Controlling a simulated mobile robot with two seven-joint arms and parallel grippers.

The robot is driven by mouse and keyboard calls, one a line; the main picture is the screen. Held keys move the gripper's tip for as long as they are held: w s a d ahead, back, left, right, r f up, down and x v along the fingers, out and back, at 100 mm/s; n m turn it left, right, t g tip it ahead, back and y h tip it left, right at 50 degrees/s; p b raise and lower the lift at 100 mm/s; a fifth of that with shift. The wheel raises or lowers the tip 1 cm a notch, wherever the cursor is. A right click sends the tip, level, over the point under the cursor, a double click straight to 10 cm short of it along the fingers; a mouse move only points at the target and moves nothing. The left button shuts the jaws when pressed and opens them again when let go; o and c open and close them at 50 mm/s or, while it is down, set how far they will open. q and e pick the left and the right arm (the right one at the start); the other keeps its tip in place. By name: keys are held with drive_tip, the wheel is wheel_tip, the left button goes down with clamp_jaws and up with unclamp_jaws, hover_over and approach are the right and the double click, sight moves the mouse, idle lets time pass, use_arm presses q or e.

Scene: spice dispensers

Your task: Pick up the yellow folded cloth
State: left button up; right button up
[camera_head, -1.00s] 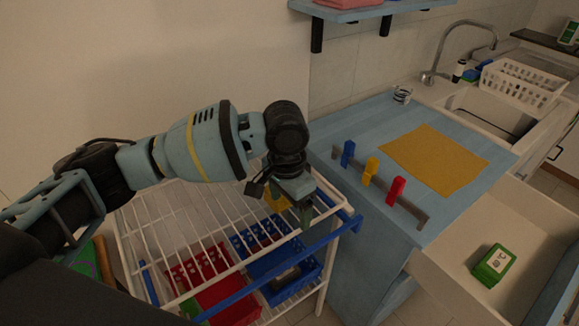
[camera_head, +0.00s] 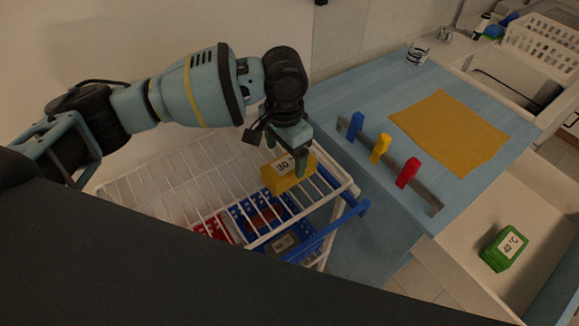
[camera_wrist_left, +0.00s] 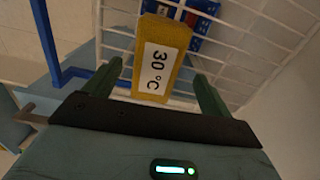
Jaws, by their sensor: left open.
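The yellow folded cloth (camera_head: 292,180) has a white "30 °C" label and sits at the wire rack's right end. My left gripper (camera_head: 286,156) is just above it and open, one finger on each side. In the left wrist view the cloth (camera_wrist_left: 156,62) lies between the two green fingers of the gripper (camera_wrist_left: 155,88), with gaps showing beside it. I cannot tell whether either finger touches it. My right gripper is not in view.
The white wire rack (camera_head: 165,190) has a blue bar (camera_head: 325,236) along its front and blue and red baskets below. A blue counter (camera_head: 375,88) holds a flat yellow cloth (camera_head: 450,132) and coloured pegs. A green folded cloth (camera_head: 505,248) lies in the basin at right.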

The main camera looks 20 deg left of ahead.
sight(287, 164)
use_arm(q)
drive_tip(key=shift+d+f, duration=0.15)
drive_tip(key=shift+f, duration=2.4)
drive_tip(key=c, duration=1.1)
